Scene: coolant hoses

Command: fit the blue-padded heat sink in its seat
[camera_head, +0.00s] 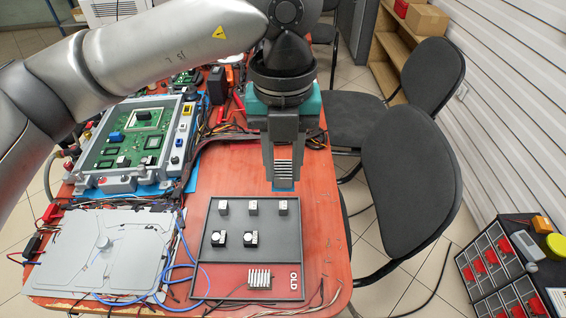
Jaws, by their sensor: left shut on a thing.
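My left gripper (283,172) hangs pointing down over the right part of the red table, above the far edge of a dark tray. It is shut on a finned grey heat sink (283,164), whose blue pad (283,187) shows at the bottom. A green circuit board (125,147) lies in a grey metal frame at the left. A pale square outline (146,119) on the board may be the seat; I cannot tell for sure. My left gripper is to the right of the board and apart from it. My right gripper is not in view.
The dark tray (208,245) holds several small black-and-white parts. Its red strip marked OLD holds another finned heat sink (259,278). A grey cover plate (75,270) lies front left, with blue cables (172,268) beside it. Chairs (410,190) stand right of the table.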

